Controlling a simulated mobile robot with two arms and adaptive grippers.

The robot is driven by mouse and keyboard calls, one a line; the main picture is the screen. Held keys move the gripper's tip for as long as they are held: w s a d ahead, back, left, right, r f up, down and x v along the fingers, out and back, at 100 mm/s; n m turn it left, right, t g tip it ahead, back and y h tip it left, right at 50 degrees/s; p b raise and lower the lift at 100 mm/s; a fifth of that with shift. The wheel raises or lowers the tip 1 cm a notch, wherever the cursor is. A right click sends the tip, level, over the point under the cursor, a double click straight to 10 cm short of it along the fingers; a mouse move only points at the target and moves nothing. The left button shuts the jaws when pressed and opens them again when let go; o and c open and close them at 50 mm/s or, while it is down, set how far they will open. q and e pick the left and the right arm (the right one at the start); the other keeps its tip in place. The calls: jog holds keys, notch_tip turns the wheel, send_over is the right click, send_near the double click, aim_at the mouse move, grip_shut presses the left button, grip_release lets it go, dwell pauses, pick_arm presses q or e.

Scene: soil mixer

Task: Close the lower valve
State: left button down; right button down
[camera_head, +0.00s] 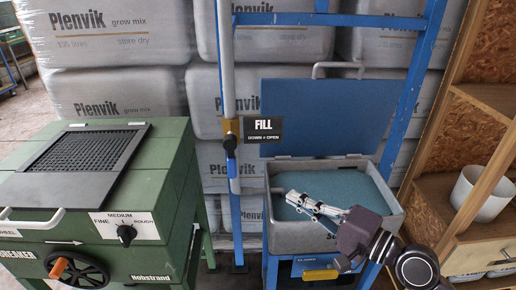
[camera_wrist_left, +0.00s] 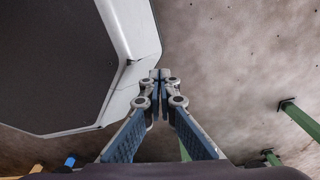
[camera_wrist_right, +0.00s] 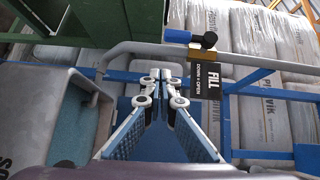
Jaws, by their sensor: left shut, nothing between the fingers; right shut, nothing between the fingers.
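A brass valve (camera_head: 231,127) with a blue lever (camera_head: 231,160) sits on the grey upright pipe beside a black FILL sign (camera_head: 263,129) reading DOWN = OPEN. The lever hangs down along the pipe. It also shows in the right wrist view (camera_wrist_right: 176,36). Lower down, a yellow handle (camera_head: 320,274) sits under the grey bin at its front; whether it belongs to a valve I cannot tell. My right gripper (camera_head: 292,198) is shut and empty over the bin, right of the pipe and above the yellow handle. My left gripper (camera_wrist_left: 160,75) is shut and empty, seen only in the left wrist view.
The open grey bin (camera_head: 393,222) holds bluish-green material, its blue lid (camera_head: 325,115) raised behind. A green machine (camera_head: 165,215) with a dial and crank stands left. A wooden shelf (camera_head: 455,215) with a white pot (camera_head: 482,193) stands right. Stacked sacks (camera_head: 115,30) fill the back.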

notch_tip(320, 180, up, 3)
jog(key=shift+w+d+f+m, duration=0.1)
jog(key=shift+w+f+m, duration=0.05)
jog(key=shift+m, duration=0.15)
jog(key=p, duration=0.5)
send_near(231, 158)
jog(key=shift+w+a+f, duration=1.45)
jog(key=shift+w+f, duration=0.4)
jog(key=shift+w, duration=1.1)
